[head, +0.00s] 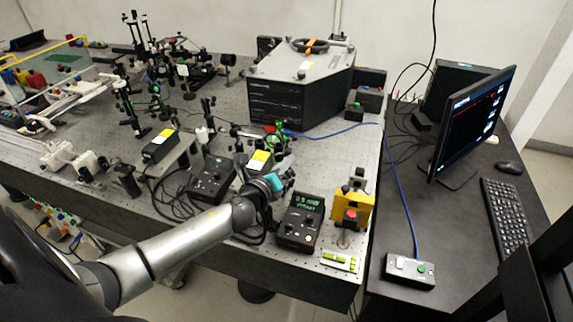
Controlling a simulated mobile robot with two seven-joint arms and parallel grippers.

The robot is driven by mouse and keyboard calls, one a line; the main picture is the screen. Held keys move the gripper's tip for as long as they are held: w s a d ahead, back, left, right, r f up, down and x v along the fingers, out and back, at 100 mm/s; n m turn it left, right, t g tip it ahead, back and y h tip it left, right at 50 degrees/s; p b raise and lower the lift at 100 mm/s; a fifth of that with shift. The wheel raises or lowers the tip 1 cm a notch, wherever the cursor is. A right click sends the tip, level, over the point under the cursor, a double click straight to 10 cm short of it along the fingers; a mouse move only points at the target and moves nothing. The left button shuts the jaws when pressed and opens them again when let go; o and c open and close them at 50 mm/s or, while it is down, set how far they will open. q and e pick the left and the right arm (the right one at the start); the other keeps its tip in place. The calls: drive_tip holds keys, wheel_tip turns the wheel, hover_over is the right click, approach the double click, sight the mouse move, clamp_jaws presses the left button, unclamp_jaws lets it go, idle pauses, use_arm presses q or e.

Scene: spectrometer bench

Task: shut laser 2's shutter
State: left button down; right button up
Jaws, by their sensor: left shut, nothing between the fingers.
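Two black laser boxes with yellow labels stand on the optical bench: one at the left (159,147), one at the right (259,160). I cannot read which is laser 2, and no shutter can be made out clearly. My left gripper (282,167), with teal parts, is shut and empty. It appears right beside the right laser box, at its front right side; I cannot tell whether it touches. My left wrist and gripper hide part of that box's lower side. My right gripper is not in view.
A black controller (211,180) stands left of my wrist. A box with a green display (301,218) and a yellow stand with a red button (352,211) are to the right. The large spectrometer housing (300,85) stands behind. Optics crowd the bench's back left.

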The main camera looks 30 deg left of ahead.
use_arm(q)
drive_tip(key=shift+a+r+n, duration=0.1)
drive_tip(key=shift+r+n, duration=0.15)
drive_tip(key=shift+n, duration=0.25)
drive_tip(key=n, duration=0.1)
drive_tip(key=a+r+n+h+b, duration=0.1)
drive_tip(key=n, duration=0.1)
drive_tip(key=shift+s+r+t, duration=0.2)
drive_tip(key=shift+t, duration=0.2)
drive_tip(key=n, duration=0.1)
drive_tip(key=a+r+n+b, duration=0.1)
drive_tip(key=shift+s+n+t, duration=0.1)
drive_tip(key=shift+n+t, duration=0.2)
drive_tip(key=n, duration=0.1)
drive_tip(key=a+n, duration=0.1)
drive_tip(key=shift+s+a+r+n+t, duration=0.1)
drive_tip(key=shift+s+r+n+t, duration=0.05)
drive_tip(key=shift+r+n+t, duration=0.15)
